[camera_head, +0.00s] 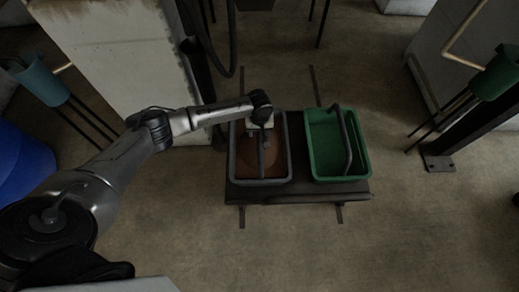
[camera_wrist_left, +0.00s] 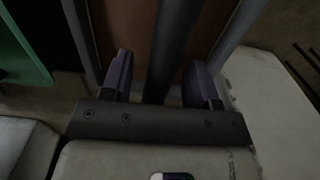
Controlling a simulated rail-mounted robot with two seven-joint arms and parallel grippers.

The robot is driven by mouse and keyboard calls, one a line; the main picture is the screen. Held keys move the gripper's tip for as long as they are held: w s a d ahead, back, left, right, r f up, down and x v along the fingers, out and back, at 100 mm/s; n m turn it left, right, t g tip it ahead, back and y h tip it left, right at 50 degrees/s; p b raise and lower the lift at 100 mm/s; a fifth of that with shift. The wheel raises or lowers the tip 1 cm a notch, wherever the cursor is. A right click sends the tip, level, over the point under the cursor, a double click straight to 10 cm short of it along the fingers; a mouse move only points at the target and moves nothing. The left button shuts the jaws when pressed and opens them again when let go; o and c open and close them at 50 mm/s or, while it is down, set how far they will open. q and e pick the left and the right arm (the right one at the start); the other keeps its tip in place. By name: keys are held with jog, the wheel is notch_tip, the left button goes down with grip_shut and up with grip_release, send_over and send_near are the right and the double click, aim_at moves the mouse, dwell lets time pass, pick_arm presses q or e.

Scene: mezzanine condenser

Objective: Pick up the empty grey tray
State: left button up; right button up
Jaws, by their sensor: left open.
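The grey tray (camera_head: 289,158) sits on the left of a low dark stand and has a dark handle bar (camera_head: 263,160) over its middle. Its inside looks brown; I cannot tell whether that is its floor or something lying in it. My left gripper (camera_head: 263,132) is over the tray's far half, pointing down, and hides part of the handle. In the left wrist view, its two purple fingers (camera_wrist_left: 159,62) are open, one on either side of the dark handle bar (camera_wrist_left: 174,40), with gaps showing. My right gripper is in neither view.
A green tray (camera_head: 361,165) with a raised handle stands close beside the grey tray on the dark stand (camera_head: 300,193). A pale cabinet (camera_head: 115,60) rises behind my left arm. The floor in front of the stand is clear.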

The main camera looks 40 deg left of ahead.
pick_arm(q)
notch_tip(320, 180, down, 2)
jog(key=shift+f+b, duration=0.1)
jog(key=shift+b, duration=0.35)
grip_shut()
dwell(1.0)
jog(key=shift+w+r, duration=0.1)
jog(key=shift+r, duration=0.15)
